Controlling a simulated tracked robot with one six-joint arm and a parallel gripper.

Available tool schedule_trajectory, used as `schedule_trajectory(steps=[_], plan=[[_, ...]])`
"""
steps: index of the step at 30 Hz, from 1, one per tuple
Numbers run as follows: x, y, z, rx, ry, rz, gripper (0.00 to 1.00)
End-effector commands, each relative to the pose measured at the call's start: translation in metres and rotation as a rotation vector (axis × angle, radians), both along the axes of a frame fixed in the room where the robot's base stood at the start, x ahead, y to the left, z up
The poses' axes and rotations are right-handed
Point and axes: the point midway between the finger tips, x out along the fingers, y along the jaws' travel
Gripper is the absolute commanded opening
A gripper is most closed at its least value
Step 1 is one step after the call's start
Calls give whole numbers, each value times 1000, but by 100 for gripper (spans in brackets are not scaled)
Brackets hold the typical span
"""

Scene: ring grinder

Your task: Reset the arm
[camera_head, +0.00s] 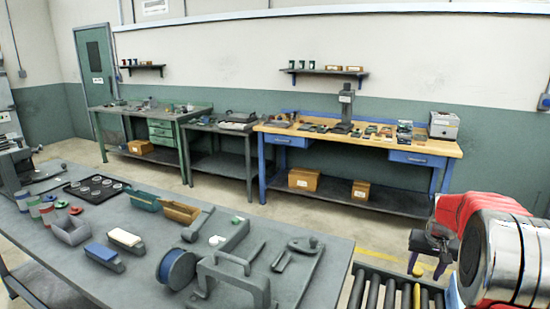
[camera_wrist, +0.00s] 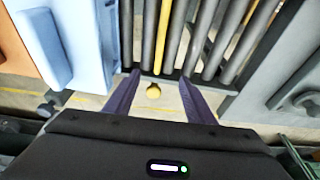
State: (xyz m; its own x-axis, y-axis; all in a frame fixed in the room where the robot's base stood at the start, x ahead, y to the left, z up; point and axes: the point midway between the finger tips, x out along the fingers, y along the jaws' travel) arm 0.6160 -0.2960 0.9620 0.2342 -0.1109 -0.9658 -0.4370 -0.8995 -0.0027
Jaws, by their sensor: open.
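My red and silver arm is at the right edge of the head view. My gripper (camera_head: 428,267) hangs from it near the roller conveyor (camera_head: 378,292). In the wrist view my gripper (camera_wrist: 160,77) shows two dark purple fingers spread apart, with nothing held between them. A small yellow knob-like thing (camera_wrist: 153,91) shows in the gap, below the end of the rollers (camera_wrist: 200,40). I cannot tell its depth from the fingers. One roller (camera_wrist: 176,38) is yellow.
A grey workbench (camera_head: 320,285) with tools, trays and a blue spool (camera_head: 178,268) fills the front left. A wooden-topped blue bench (camera_head: 445,148) and green bench (camera_head: 185,120) stand along the wall. Open floor lies between. A light blue block-like thing (camera_wrist: 85,50) is left of the rollers.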

Motion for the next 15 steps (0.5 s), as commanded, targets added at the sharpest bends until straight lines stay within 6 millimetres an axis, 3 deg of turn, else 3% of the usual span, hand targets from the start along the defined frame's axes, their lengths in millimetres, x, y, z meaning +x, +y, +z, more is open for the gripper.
schedule_trajectory(steps=[15], plan=[[-98, 103, 40, 21, 51, 85, 50]])
